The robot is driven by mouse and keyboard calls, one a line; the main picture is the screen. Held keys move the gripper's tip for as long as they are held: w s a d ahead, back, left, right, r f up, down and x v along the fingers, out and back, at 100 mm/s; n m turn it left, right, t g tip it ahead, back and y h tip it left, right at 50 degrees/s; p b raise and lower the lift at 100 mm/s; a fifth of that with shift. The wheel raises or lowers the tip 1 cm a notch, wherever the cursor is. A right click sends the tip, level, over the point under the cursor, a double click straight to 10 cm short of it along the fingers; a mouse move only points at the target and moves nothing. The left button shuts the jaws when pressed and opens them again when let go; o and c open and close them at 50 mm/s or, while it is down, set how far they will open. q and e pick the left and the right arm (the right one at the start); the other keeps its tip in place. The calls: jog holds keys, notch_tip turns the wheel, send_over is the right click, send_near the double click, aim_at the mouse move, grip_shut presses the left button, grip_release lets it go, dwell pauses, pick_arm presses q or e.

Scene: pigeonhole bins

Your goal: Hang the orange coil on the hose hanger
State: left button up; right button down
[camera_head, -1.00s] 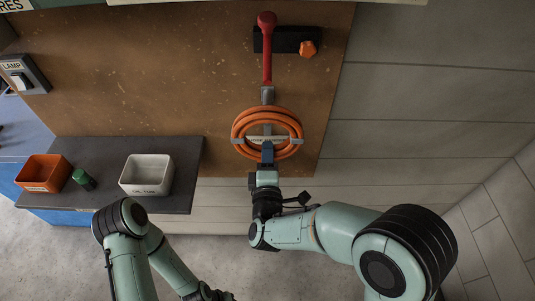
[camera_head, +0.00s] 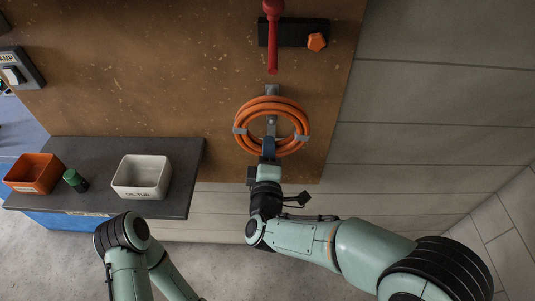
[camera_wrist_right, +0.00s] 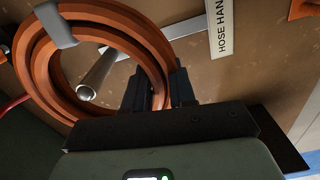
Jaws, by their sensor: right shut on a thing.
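The orange coil (camera_head: 303,120) is a ring of several hose turns with grey bands, in front of the brown board. My right gripper (camera_head: 268,150) is shut on its lower edge; the wrist view also shows the coil (camera_wrist_right: 38,70) between the dark fingers (camera_wrist_right: 158,92). The hose hanger (camera_head: 272,91) is a grey bracket with a peg. In the wrist view the hanger's round peg end (camera_wrist_right: 97,76) shows inside the ring's opening, and the coil crosses in front of the peg farther back. I cannot tell whether the coil rests on it. My left gripper is out of view.
A red lever (camera_head: 272,45) hangs above the hanger, beside an orange knob (camera_head: 317,41) on a black plate. At left, a dark shelf (camera_head: 105,155) holds an orange bin (camera_head: 34,173), a green cylinder (camera_head: 75,181) and a white bin (camera_head: 141,176). A grey panelled wall lies right.

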jog(key=shift+w+f+b, duration=0.1)
jog(key=shift+w+f, duration=0.05)
jog(key=shift+w, duration=0.75)
jog(key=shift+w+f+b, duration=0.15)
jog(key=shift+w+f, duration=0.05)
jog(key=shift+w, duration=0.7)
jog(key=shift+w+f+b, duration=0.1)
jog(key=shift+w+f, duration=0.05)
jog(key=shift+w, duration=0.75)
jog(key=c, duration=0.5)
grip_release()
jog(key=shift+f, duration=0.15)
jog(key=shift+s, duration=0.1)
jog(key=s, duration=0.7)
jog(key=shift+p, duration=0.35)
